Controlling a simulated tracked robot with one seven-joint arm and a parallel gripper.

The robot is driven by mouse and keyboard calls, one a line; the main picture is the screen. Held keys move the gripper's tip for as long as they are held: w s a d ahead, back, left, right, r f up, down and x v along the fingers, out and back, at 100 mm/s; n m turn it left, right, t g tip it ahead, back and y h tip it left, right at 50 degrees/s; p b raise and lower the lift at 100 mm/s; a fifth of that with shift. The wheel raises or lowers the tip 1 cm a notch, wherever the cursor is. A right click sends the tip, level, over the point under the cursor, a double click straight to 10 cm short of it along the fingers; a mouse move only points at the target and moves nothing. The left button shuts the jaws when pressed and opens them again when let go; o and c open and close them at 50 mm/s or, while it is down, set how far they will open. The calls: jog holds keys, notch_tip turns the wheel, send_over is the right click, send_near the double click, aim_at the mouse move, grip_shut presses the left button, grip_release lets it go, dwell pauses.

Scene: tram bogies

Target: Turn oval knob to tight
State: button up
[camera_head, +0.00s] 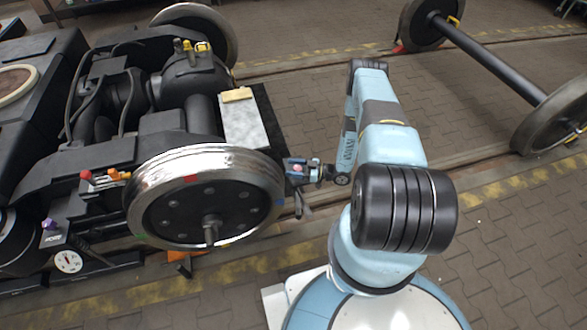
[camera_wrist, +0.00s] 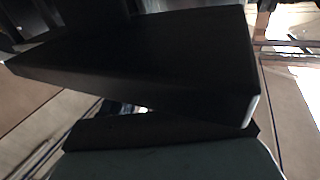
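No part can be clearly made out as the oval knob. Small coloured parts on the bogie include a purple knob (camera_head: 48,224) above a round white gauge (camera_head: 68,262), a red knob (camera_head: 86,175) beside an orange one, and yellow caps (camera_head: 203,46) at the back. My gripper (camera_head: 300,205) is low, just right of the shiny wheel (camera_head: 205,195), well apart from these parts. Its fingers are small and dark, so their opening is unclear. The wrist view shows mostly a large dark block (camera_wrist: 150,65) close to the camera; no knob is distinguishable there.
The black bogie frame (camera_head: 95,155) fills the left side. A grey plate (camera_head: 243,122) with a tan block (camera_head: 237,95) lies behind the shiny wheel. A loose wheelset (camera_head: 490,57) stands at the right on rails. The paved floor (camera_head: 490,225) is clear at the right.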

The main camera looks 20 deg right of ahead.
jog(key=c, duration=0.8)
jog(key=shift+o, duration=0.2)
jog(key=shift+w+m+t+h, duration=0.15)
jog(key=shift+m+t+h, duration=0.55)
jog(key=shift+t, duration=0.4)
jog(key=o, duration=1)
jog(key=shift+c, duration=0.2)
jog(key=shift+d, duration=0.15)
jog(key=v, duration=1.3)
jog(key=shift+d+f, duration=0.15)
jog(key=shift+d, duration=0.1)
